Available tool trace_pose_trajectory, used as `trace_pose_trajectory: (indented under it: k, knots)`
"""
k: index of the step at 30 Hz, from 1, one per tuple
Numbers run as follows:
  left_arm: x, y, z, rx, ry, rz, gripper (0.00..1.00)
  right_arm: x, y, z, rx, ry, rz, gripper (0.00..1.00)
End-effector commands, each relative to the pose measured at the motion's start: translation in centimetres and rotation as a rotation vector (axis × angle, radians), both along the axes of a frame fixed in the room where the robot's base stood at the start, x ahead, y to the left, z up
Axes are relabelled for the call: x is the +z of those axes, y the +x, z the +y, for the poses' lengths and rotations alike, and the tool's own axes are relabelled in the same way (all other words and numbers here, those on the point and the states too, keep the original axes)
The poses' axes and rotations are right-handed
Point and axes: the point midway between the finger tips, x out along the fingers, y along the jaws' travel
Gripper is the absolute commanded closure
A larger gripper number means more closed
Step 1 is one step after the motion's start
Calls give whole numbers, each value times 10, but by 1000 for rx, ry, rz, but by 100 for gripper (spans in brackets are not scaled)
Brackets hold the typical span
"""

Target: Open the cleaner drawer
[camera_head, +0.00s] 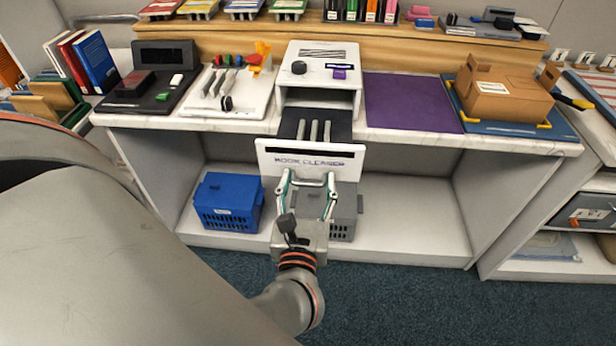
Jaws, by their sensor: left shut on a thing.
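The book cleaner (318,75) is a white box with a dark knob and a small purple part on its sloped front, standing on the counter. Its drawer (275,161), with a white front lettered "BOOK CLEANER", is pulled out toward me. Several light rods show on the dark drawer floor behind the front. My left gripper (309,180) is at the lower part of the drawer front, its fingers spread to both sides and shut on the drawer front or its handle. The exact contact is hidden. My right gripper is not in view.
A purple mat (410,103) and a cardboard box (500,92) on a blue tray lie to the right. A tool tray (195,112) is on the left. A blue basket (228,200) and a grey crate (345,225) stand on the lower shelf, the crate behind my gripper.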

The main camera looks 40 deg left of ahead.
Motion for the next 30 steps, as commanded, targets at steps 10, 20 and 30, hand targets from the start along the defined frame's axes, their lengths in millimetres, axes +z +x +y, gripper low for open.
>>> trace_pose_trajectory:
  k: [10,20,30]
  knots:
    - [0,0,-1,-3,0,0,39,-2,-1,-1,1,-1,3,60]
    - [-2,-32,-21,-4,-3,5,39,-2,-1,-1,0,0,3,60]
    - [-1,-86,-55,-4,-3,4,39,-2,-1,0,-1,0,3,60]
